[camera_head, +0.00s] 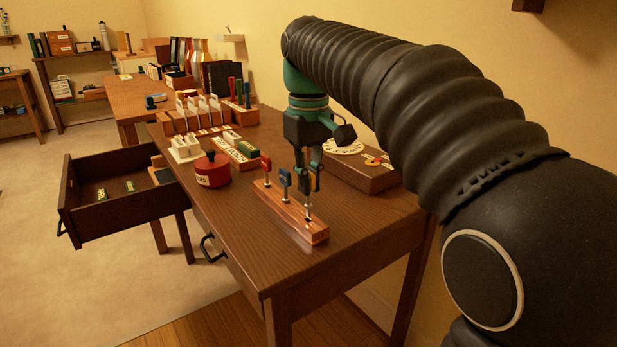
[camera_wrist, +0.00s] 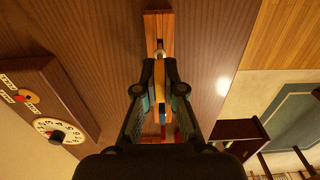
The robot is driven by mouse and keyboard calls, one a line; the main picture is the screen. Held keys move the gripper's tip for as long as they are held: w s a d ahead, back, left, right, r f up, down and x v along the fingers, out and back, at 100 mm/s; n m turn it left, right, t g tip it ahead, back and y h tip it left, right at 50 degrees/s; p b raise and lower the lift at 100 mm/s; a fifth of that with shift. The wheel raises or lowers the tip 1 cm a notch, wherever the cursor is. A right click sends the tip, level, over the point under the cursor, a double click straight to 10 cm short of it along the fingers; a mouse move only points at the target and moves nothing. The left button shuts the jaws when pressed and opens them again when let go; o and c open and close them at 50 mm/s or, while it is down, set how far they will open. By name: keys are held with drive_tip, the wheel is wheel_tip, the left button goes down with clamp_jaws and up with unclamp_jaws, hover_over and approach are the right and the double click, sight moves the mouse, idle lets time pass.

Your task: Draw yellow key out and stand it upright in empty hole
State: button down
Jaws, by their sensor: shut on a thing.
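The wooden key block (camera_head: 274,207) lies on the desk, its long side running toward the front right. A red key (camera_head: 266,164) and a blue key (camera_head: 285,180) stand upright in it. My gripper (camera_head: 310,179) points down over the block's near end and is shut on the yellow key (camera_head: 315,184), which is upright. The key's metal shaft shows below the fingers, down to the block; whether its tip is inside a hole I cannot tell. In the wrist view the yellow key (camera_wrist: 160,82) shows between my fingers, with a round metallic spot on the block (camera_wrist: 157,25) just beyond.
A brown box with a white dial (camera_head: 362,173) stands close behind my gripper. A red round pot (camera_head: 212,170) stands left of the block. An open drawer (camera_head: 120,205) juts out at left. The desk's front right is clear.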

drive_tip(key=shift+f+b, duration=0.65)
drive_tip(key=shift+f, duration=0.65)
drive_tip(key=c, duration=1.2)
unclamp_jaws()
drive_tip(key=o, duration=0.5)
drive_tip(key=shift+r+p, duration=1.5)
drive_tip(key=shift+r, duration=2.5)
